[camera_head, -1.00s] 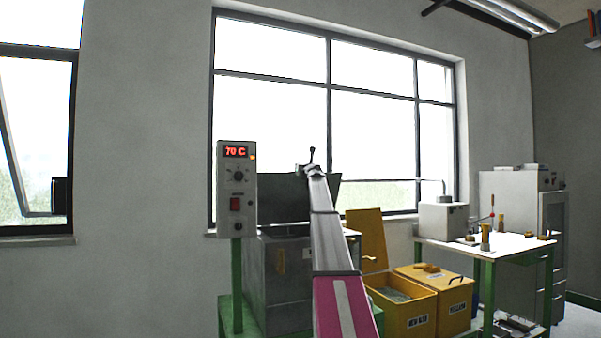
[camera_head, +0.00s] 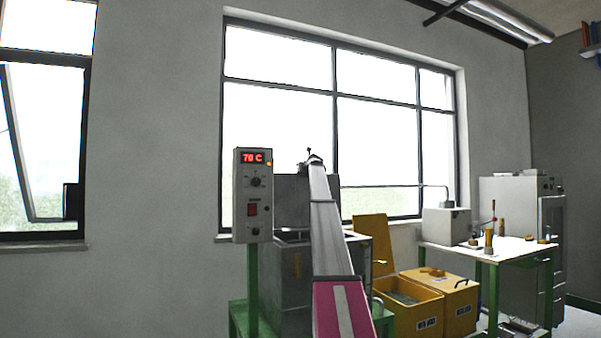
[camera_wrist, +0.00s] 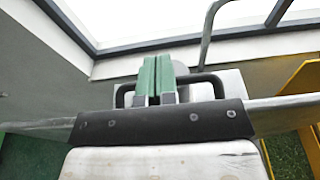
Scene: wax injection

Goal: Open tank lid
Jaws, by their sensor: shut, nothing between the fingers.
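The grey metal tank (camera_head: 294,270) stands on a green frame, partly hidden behind my arm in the head view. Its lid (camera_head: 290,195) stands raised and nearly upright at the tank's back. My gripper (camera_head: 312,158) is at the lid's upper edge; its fingers are too small to make out there. In the wrist view the two green fingers of my gripper (camera_wrist: 156,62) are together with no gap. They overlap a black bar handle (camera_wrist: 207,77); I cannot tell whether they touch it. A thin grey plate edge (camera_wrist: 285,112), apparently the lid, shows at either side.
The control box (camera_head: 253,195), showing 70 C, stands on a green post left of the tank. Yellow bins (camera_head: 425,320) stand right of the tank. A worktable (camera_head: 515,248) with a white machine (camera_head: 446,226) is farther right. A window and wall lie behind.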

